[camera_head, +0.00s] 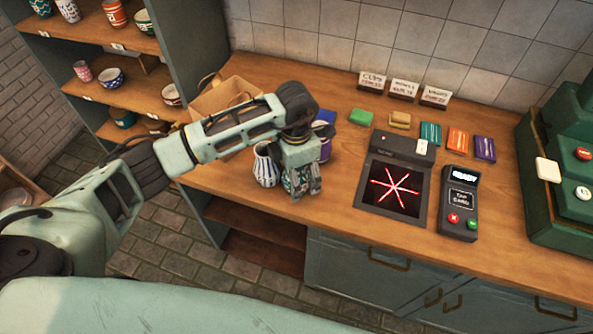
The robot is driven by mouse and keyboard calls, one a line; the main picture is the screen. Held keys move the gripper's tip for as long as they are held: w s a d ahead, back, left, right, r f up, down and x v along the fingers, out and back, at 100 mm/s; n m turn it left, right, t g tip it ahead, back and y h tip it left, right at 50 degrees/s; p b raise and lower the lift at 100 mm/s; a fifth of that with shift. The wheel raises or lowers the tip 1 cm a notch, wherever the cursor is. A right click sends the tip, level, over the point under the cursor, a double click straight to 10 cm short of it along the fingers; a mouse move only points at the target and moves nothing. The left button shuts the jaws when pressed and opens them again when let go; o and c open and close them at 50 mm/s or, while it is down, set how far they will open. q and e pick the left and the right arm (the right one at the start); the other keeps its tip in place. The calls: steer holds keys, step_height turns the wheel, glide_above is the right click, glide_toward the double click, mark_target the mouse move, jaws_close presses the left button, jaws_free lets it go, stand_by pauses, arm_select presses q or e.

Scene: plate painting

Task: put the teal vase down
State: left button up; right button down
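The teal vase (288,184), with a teal and white pattern, is on or just above the wooden counter near its front edge. My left gripper (303,186) points down over it with its fingers around it, and they appear shut on it. The fingers hide much of the vase, and I cannot tell whether its base touches the wood. A white vase with blue marks (265,166) stands close to its left. A purple vase (324,146) stands just behind to the right, partly hidden by the gripper. My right gripper is not in view.
A scanner with a red star pattern (393,188) and a card reader (459,204) are on the counter (345,222) to the right. A green cash register (566,170) is at far right. A cardboard box (219,99) is behind my arm. Shelves of cups (133,92) stand left.

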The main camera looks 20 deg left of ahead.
arm_select(q)
steer(key=c, duration=1.5)
steer(key=shift+c, duration=0.5)
steer(key=shift+w+r, duration=0.1)
steer(key=shift+r, duration=0.05)
